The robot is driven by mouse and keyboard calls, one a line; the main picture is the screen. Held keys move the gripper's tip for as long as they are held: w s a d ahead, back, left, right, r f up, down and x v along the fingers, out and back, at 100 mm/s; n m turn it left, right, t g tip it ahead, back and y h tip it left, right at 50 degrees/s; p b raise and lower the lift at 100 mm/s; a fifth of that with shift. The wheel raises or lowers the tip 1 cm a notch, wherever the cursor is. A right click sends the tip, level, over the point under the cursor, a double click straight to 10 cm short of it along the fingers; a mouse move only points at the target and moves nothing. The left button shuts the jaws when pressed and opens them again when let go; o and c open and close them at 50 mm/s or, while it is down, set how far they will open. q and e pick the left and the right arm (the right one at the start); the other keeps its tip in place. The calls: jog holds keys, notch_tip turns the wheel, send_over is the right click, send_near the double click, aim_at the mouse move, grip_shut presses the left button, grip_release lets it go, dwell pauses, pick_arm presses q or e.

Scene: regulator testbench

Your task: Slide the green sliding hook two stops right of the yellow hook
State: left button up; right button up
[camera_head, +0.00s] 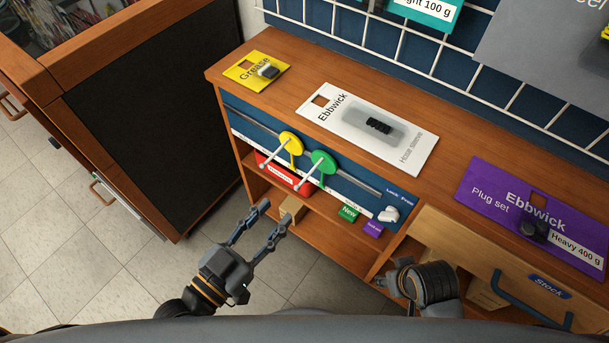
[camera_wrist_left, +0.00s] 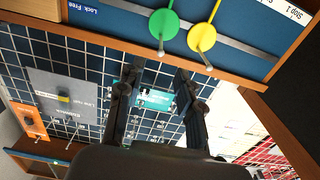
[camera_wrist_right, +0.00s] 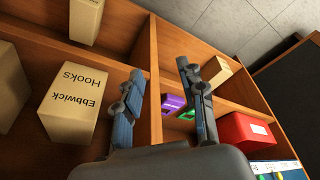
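The green sliding hook (camera_head: 323,162) hangs on a rail across the blue front panel (camera_head: 352,192), just right of the yellow hook (camera_head: 290,143). Each has a round disc and a pale rod pointing outward. In the left wrist view, which is turned over, the green hook (camera_wrist_left: 164,24) is left of the yellow one (camera_wrist_left: 202,38). My left gripper (camera_head: 273,213) is open and empty, below and in front of the hooks, touching neither. My right gripper (camera_wrist_right: 160,72) is open and empty, facing the lower shelves; its fingers are hard to make out in the head view.
A white knob (camera_head: 388,213) sits by the "Lock Free" lettering at the panel's right end. A red box (camera_head: 284,171) and small green and purple tags are below the panel. A drawer handle (camera_head: 518,298) sticks out at right. A dark-sided cabinet (camera_head: 160,100) stands left, with open floor between.

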aim_at(297, 188)
pick_arm(q)
jog(key=x, duration=1.1)
pick_arm(e)
jog(key=shift+f, duration=0.9)
pick_arm(q)
grip_shut()
pick_arm(e)
jog(key=shift+w, duration=0.1)
